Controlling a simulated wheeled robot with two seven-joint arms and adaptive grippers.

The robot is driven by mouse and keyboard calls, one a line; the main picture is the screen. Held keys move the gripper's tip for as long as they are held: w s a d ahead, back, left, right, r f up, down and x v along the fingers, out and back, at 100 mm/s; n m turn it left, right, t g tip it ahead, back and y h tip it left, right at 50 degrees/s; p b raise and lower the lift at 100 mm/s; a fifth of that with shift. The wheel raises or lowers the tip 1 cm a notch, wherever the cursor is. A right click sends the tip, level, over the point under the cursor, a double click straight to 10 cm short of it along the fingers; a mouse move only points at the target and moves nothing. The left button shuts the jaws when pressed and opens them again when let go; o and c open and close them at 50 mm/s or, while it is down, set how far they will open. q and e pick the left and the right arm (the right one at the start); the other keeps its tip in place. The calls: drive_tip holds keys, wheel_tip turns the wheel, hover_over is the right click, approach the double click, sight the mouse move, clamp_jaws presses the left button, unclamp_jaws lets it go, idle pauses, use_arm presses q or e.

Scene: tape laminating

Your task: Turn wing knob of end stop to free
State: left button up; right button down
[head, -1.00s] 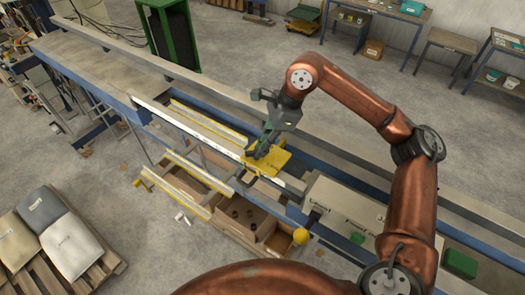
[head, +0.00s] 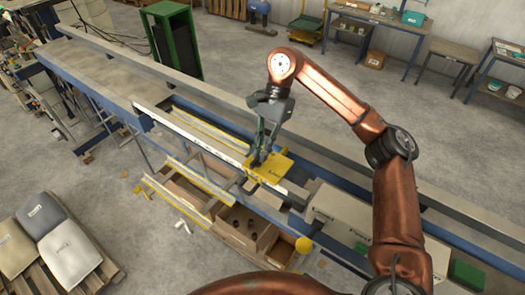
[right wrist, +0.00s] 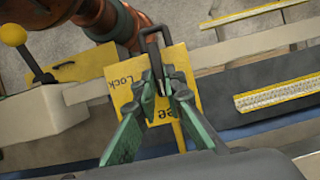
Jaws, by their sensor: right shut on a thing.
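The end stop is a yellow plate (head: 271,171) on the rail of the bench in the head view. In the right wrist view the plate (right wrist: 122,88) carries the word "Lock" and another word partly covered by a finger. A dark bent loop (right wrist: 150,38), which looks like the wing knob, stands over the plate. My right gripper (head: 258,160) points down onto the plate, its green fingers shut on the knob. In the right wrist view the fingertips (right wrist: 163,92) close around the loop's lower end and hide part of it. My left gripper is not in view.
A pale box-like unit (head: 345,215) sits on the rail to the right, with a yellow ball knob (head: 303,245) at its near side. Open wooden bins (head: 245,228) lie below the rail. Yellow-edged strips (head: 205,130) run along the bench to the left.

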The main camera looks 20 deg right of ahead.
drive_tip(key=shift+w+r+n, duration=0.1)
drive_tip(key=shift+r+n, duration=0.05)
drive_tip(key=shift+n, duration=0.15)
drive_tip(key=c, duration=2)
unclamp_jaws()
drive_tip(key=shift+d, duration=0.1)
drive_tip(key=v, duration=1.1)
drive_tip(key=shift+w+r, duration=0.1)
drive_tip(key=shift+r, duration=0.3)
